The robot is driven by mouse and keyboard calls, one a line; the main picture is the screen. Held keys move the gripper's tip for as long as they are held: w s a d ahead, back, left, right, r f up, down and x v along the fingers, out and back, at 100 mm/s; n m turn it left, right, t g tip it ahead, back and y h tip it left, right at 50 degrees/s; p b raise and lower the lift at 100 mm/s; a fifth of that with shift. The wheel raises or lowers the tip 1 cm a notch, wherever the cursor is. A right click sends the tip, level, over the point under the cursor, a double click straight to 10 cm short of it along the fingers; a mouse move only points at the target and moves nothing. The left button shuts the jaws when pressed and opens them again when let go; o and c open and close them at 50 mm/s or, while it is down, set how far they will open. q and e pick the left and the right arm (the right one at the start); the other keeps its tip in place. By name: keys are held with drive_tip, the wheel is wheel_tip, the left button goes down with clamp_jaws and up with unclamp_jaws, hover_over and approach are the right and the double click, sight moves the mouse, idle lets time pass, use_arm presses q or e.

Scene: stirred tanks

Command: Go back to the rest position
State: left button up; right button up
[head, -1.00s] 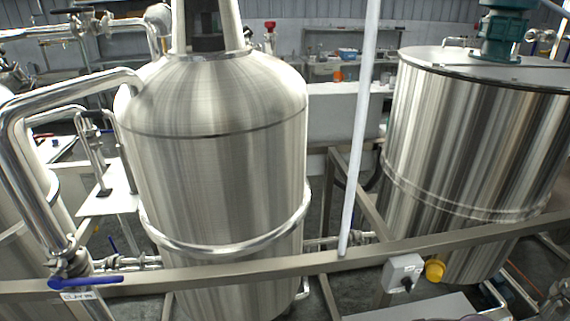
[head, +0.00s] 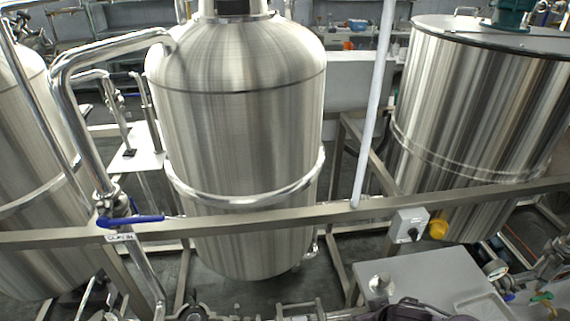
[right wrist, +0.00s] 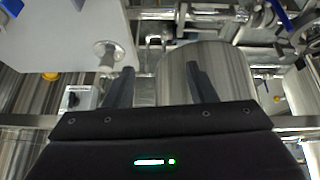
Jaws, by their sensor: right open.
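My right gripper (right wrist: 160,80) shows in the right wrist view as two dark fingers held apart. Nothing is between them; a steel tank (right wrist: 190,70) stands beyond. A dark part at the bottom edge of the head view looks like my right arm, but its gripper cannot be made out there. My left gripper is not in view.
A tall steel tank (head: 240,140) stands behind a horizontal rail (head: 290,214). Another tank (head: 470,110) stands right. A blue valve handle (head: 130,220), switch box (head: 408,226), yellow knob (head: 438,229) and grey cabinet (head: 430,280) are near the rail.

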drive_tip(key=s+r+g, duration=0.2)
drive_tip(key=s+r, duration=0.3)
drive_tip(key=s, duration=0.5)
wheel_tip(320, 180, down, 37)
drive_tip(key=s+g+b, duration=0.2)
drive_tip(key=s+b, duration=0.1)
drive_tip(key=b, duration=0.3)
use_arm(q)
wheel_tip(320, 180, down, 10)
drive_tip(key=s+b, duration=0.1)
drive_tip(key=b, duration=0.2)
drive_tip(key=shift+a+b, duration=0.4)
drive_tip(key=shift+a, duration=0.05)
use_arm(e)
drive_tip(key=s+d+f, duration=0.2)
drive_tip(key=s+f, duration=0.7)
drive_tip(key=f, duration=0.1)
drive_tip(key=s+d+f, duration=0.2)
drive_tip(key=s+f, duration=0.7)
drive_tip(key=f, duration=0.2)
drive_tip(key=shift+s+f+g+h, duration=0.2)
drive_tip(key=shift+s+g+h, duration=0.1)
drive_tip(key=shift+g+h, duration=0.1)
